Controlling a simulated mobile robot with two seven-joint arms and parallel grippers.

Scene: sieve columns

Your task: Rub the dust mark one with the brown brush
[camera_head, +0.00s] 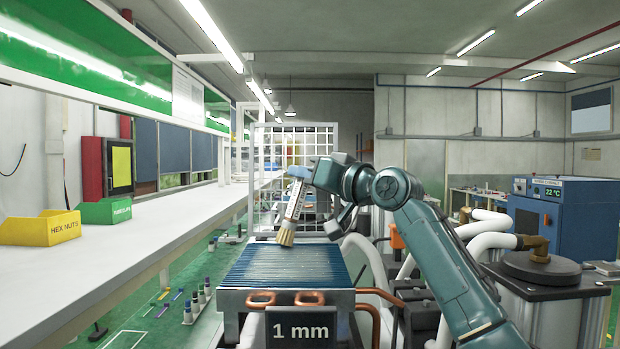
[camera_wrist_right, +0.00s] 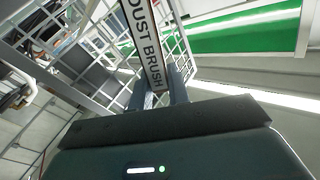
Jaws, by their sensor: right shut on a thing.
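The dust brush (camera_head: 293,204) has a pale labelled handle and tan bristles (camera_head: 287,233). My right gripper (camera_head: 303,174) is shut on its handle, and the brush hangs tilted with the bristles down. In the right wrist view the handle, lettered "DUST BRUSH" (camera_wrist_right: 145,42), stands between the two fingers (camera_wrist_right: 160,98). The bristles show just above the far edge of a dark ribbed block (camera_head: 290,268); I cannot tell whether they touch it. I cannot make out a dust mark in either view. My left gripper is not in view.
A "1 mm" sign (camera_head: 303,327) and copper pipes (camera_head: 310,297) are at the block's front. A white grid panel (camera_head: 325,150) stands behind the brush. A long white bench (camera_head: 130,232) with yellow (camera_head: 40,229) and green (camera_head: 105,211) bins runs along the left. A blue cabinet (camera_head: 580,230) stands at right.

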